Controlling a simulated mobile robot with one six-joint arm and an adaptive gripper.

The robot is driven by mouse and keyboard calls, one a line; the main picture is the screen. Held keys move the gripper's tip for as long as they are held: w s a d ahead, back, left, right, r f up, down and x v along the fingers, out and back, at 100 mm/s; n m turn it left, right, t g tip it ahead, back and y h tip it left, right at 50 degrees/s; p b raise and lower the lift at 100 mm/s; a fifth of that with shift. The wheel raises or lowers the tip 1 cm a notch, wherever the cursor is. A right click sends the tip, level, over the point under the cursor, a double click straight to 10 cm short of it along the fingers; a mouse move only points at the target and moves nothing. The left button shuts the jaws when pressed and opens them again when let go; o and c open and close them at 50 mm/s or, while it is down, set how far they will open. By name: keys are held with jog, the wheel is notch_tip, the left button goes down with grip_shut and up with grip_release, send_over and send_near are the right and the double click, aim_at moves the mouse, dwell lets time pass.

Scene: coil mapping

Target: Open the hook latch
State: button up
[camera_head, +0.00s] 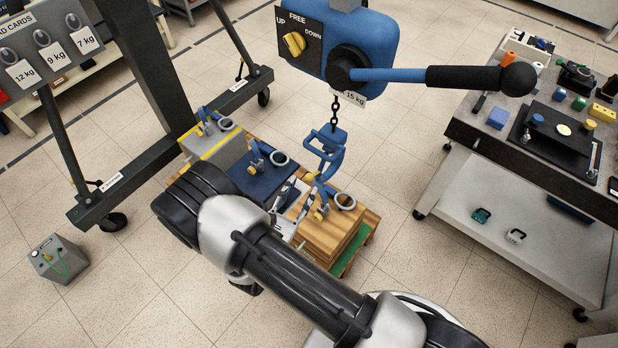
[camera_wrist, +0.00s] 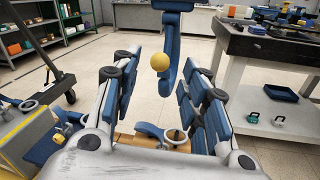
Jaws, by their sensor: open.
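The blue hook (camera_head: 327,150) hangs on a short chain below the blue hoist. In the wrist view the hook (camera_wrist: 171,45) stands upright ahead, with a yellow ball knob (camera_wrist: 160,62) on its near side. The knob also shows in the head view (camera_head: 311,177). My gripper (camera_wrist: 161,85) is open, with its blue-padded fingers to the left and right of the knob in the picture. I see no finger touching it, and the depth gap is hard to judge. In the head view my gripper (camera_head: 291,207) is partly hidden by my arm. The latch's exact position is unclear.
Below the hook is a wooden load (camera_head: 326,235) with a blue handle and a metal ring (camera_head: 344,201). A dark blue load (camera_head: 262,173) and a grey load (camera_head: 215,150) stand to its left. The hoist (camera_head: 340,40) hangs above; a cluttered bench (camera_head: 490,135) stands right.

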aim_at(307, 180)
jog(key=x, duration=0.5)
jog(key=shift+w+d+b, duration=0.15)
jog(key=shift+w+b, duration=0.2)
jog(key=shift+w, duration=0.05)
jog(key=shift+c, duration=0.3)
grip_shut()
